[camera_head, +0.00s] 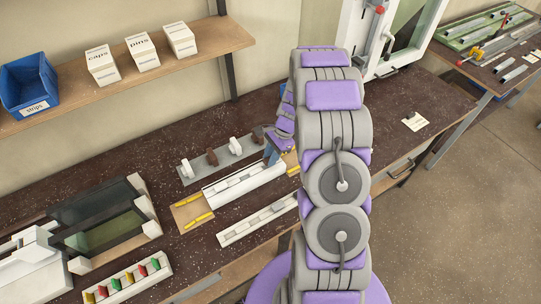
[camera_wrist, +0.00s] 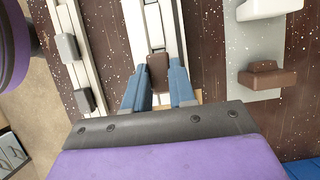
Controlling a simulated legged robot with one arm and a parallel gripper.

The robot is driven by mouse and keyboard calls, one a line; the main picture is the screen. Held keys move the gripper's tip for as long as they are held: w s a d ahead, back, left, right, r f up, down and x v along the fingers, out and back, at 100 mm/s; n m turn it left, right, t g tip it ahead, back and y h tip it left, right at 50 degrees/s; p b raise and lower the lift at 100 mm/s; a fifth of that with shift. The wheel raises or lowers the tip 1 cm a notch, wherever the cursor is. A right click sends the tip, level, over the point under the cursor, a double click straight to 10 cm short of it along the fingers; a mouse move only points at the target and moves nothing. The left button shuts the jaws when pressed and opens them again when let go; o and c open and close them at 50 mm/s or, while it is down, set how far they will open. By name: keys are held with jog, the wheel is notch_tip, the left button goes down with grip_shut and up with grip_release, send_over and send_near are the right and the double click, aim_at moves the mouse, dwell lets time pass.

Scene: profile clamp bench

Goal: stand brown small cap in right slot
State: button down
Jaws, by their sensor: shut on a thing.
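My gripper (camera_wrist: 158,90) has blue fingers, shut on a small brown cap (camera_wrist: 158,70) in the wrist view. The cap sits between the fingertips over the white profile (camera_wrist: 133,25); I cannot tell if it touches it. In the head view my gripper (camera_head: 272,154) is at the right end of the white profile (camera_head: 243,187), and the held cap is not visible there. Another, larger brown cap (camera_head: 212,156) stands on the grey strip (camera_head: 194,177) behind the profile; it also shows in the wrist view (camera_wrist: 268,80).
White caps (camera_head: 235,146) stand on the grey strip. A rail with grey pieces (camera_head: 258,221) lies in front of the profile. Yellow pieces (camera_head: 198,220) lie on a wooden plate at its left end. A dark glazed frame (camera_head: 105,220) stands further left.

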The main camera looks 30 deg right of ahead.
jog(key=shift+a, duration=0.2)
jog(key=shift+f, duration=0.25)
jog(key=c, duration=0.8)
grip_release()
jog(key=shift+c, duration=0.2)
jog(key=shift+r+p, duration=2.35)
jog(key=shift+r, duration=1.65)
